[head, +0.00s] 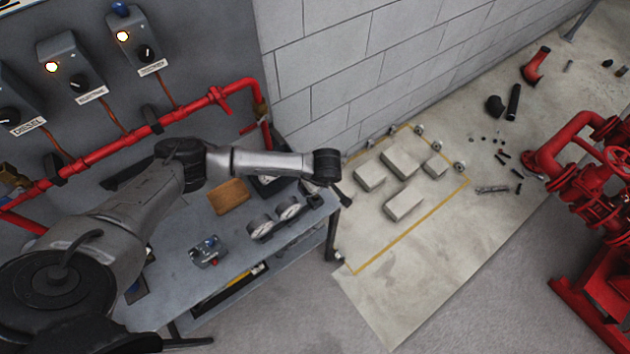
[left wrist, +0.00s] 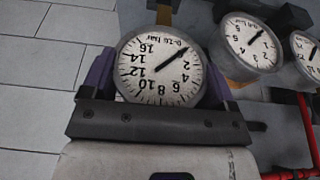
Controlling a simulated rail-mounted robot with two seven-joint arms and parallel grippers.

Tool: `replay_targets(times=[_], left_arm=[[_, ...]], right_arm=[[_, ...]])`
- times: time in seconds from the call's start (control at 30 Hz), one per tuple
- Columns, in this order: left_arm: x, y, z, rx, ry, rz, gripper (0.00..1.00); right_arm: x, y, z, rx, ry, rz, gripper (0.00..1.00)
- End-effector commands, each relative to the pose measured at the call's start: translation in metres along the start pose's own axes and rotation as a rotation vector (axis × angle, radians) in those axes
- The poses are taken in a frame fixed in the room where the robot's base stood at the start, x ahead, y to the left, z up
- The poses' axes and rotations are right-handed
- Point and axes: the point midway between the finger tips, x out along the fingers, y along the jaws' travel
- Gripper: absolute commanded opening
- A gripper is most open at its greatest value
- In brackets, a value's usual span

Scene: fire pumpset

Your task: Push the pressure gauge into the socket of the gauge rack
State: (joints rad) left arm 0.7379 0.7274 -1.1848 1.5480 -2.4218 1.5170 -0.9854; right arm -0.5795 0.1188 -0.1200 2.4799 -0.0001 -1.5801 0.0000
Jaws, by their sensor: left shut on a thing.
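My left gripper (left wrist: 158,72) is shut on a round white-faced pressure gauge (left wrist: 160,66), with a purple finger at each side. The dial appears upside down in the left wrist view. In the head view my left arm reaches over the bench and ends near its right end; the held gauge cannot be made out there. The gauge rack (head: 276,232) stands on the bench with two other gauges (head: 260,228) (head: 289,209) in it. Those two show right of the held gauge in the left wrist view (left wrist: 251,43). I cannot tell whether the held gauge touches a socket. My right gripper is not in view.
A red pipe (head: 130,137) and switch boxes (head: 75,67) are on the wall behind. Pale blocks (head: 403,204) lie on the floor at right.

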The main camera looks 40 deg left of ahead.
Motion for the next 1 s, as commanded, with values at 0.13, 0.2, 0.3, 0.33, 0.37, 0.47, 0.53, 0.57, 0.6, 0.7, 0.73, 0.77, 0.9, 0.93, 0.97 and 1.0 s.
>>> replay_targets(times=[0.13,0.2,0.3,0.33,0.37,0.47,0.53,0.57,0.6,0.7,0.73,0.77,0.9,0.93,0.97,1.0], left_arm=[[0.012,0.001,0.004,0.0,-0.001,0.001,0.51],[0.017,0.001,0.005,0.0,-0.001,0.002,0.51],[0.023,0.001,0.007,0.0,-0.001,0.002,0.51],[0.025,0.001,0.008,0.0,-0.001,0.002,0.51],[0.027,0.001,0.009,0.0,-0.001,0.002,0.51],[0.033,0.001,0.01,0.0,0.0,0.001,0.51],[0.036,0.0,0.011,0.0,0.0,0.001,0.51],[0.038,0.0,0.012,0.0,0.0,0.001,0.51],[0.039,0.0,0.012,0.0,0.0,0.001,0.51],[0.042,0.0,0.013,0.0,0.0,0.001,0.51],[0.042,0.0,0.013,0.0,0.0,0.001,0.51],[0.042,0.0,0.013,0.0,0.0,0.001,0.51],[0.042,0.001,0.013,0.0,0.0,0.001,0.51],[0.042,0.001,0.013,0.0,0.0,0.001,0.51],[0.042,0.001,0.013,0.0,0.0,0.001,0.51],[0.042,0.001,0.013,0.0,0.0,0.001,0.51]], right_arm=[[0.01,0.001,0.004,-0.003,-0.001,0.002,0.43],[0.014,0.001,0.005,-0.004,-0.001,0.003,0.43],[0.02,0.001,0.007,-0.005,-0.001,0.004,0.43],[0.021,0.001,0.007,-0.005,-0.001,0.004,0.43],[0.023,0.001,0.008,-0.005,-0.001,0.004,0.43],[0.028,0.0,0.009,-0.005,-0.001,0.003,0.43],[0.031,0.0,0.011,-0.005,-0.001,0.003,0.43],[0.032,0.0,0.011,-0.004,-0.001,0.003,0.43],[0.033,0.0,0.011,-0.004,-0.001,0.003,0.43],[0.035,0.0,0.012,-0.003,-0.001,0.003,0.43],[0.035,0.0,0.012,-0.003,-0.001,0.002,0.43],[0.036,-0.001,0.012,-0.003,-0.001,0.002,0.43],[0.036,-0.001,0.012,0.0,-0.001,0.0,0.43],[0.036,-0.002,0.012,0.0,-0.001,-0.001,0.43],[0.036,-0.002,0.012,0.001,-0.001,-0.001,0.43],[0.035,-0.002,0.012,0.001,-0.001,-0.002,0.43]])
